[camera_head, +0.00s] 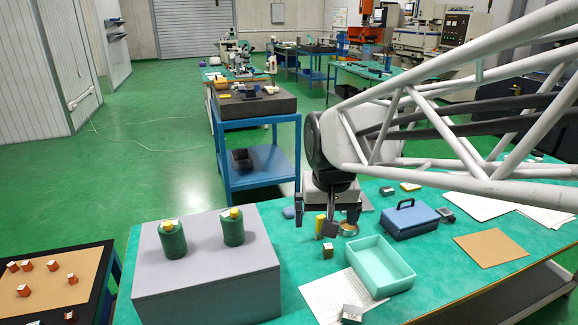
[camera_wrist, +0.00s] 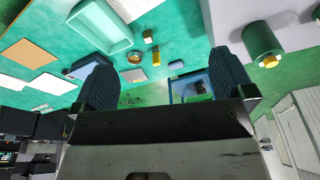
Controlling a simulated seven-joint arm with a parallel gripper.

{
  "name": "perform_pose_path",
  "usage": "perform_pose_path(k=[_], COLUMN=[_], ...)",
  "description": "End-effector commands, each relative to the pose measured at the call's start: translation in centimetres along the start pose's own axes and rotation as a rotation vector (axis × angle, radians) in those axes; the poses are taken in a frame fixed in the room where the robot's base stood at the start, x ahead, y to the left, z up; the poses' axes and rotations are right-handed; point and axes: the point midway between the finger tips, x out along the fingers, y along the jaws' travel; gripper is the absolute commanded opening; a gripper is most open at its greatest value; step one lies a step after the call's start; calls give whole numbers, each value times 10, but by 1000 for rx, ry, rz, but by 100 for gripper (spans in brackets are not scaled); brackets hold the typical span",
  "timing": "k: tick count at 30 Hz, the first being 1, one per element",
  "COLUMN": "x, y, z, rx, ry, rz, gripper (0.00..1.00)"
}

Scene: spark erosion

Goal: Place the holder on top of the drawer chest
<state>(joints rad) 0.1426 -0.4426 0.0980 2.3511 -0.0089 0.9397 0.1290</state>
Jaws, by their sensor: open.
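A large grey box (camera_head: 205,275) at the front left of the green bench may be the drawer chest; no drawer fronts show. Two green bottles (camera_head: 172,240) (camera_head: 233,228) stand on its flat top. I cannot tell for sure which thing is the holder. A small block (camera_head: 327,252) beside the mint tray and a silvery block (camera_head: 352,313) at the front edge are possible. My gripper (camera_head: 328,212) is open above the bench, right of the grey box. In the wrist view, its fingers (camera_wrist: 164,85) are wide apart with nothing held between them.
A mint tray (camera_head: 368,267), a yellow cylinder (camera_head: 320,226), a brass ring (camera_head: 348,229) and a blue toolbox (camera_head: 410,219) crowd the bench. Papers and a brown sheet (camera_head: 491,248) lie right. A separate table (camera_head: 50,277) with several orange blocks stands left.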

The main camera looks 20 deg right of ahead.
Motion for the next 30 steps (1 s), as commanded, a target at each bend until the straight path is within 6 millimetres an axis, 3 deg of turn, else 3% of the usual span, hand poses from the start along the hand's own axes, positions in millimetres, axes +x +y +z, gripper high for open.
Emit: perform_pose_path(k=[14,30], x=[19,70], y=[56,158], z=[-122,-241], rx=[244,519], ry=[-35,-70], rz=[29,60], gripper=[100,100])
